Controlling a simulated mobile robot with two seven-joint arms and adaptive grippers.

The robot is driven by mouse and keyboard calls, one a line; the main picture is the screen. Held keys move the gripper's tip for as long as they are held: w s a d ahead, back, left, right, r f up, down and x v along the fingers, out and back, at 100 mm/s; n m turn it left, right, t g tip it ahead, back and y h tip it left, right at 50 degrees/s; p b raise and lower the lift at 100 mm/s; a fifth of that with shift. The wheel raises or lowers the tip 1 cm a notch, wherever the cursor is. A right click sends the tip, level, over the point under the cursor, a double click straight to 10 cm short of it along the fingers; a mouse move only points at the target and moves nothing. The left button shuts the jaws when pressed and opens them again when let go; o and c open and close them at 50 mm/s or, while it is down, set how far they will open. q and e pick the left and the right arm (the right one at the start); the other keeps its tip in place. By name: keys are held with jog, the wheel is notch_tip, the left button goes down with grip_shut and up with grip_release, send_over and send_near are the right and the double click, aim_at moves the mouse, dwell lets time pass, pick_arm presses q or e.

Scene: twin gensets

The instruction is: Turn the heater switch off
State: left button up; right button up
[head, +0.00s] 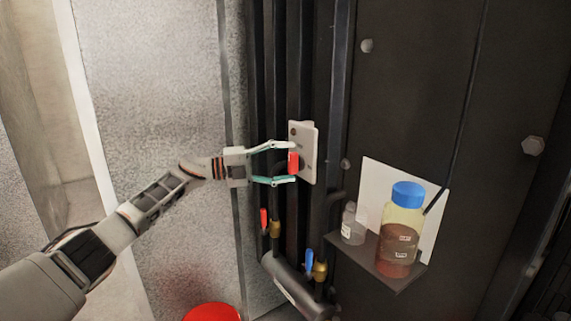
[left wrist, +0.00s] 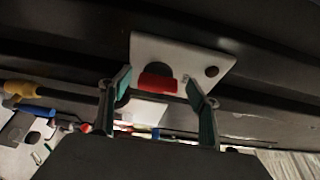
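In the left wrist view the red switch (left wrist: 157,82) shows between the two open fingers (left wrist: 160,90), on the pale plate (left wrist: 190,55). I cannot tell whether a finger touches the switch. The switch's on or off marking is not readable. My right gripper is in neither view.
A small shelf (head: 385,268) to the right holds a blue-capped bottle (head: 402,225) and a small clear bottle (head: 352,226). Below the switch are a red-handled valve (head: 264,219), a blue-handled valve (head: 309,261) and a dark cylinder (head: 290,285). A red round object (head: 212,312) is at the bottom.

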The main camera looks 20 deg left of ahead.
pick_arm(q)
jog(key=shift+s+a, duration=0.1)
jog(key=v, duration=1.1)
jog(key=shift+s+a, duration=0.15)
jog(key=shift+a, duration=0.2)
jog(key=shift+f, duration=0.1)
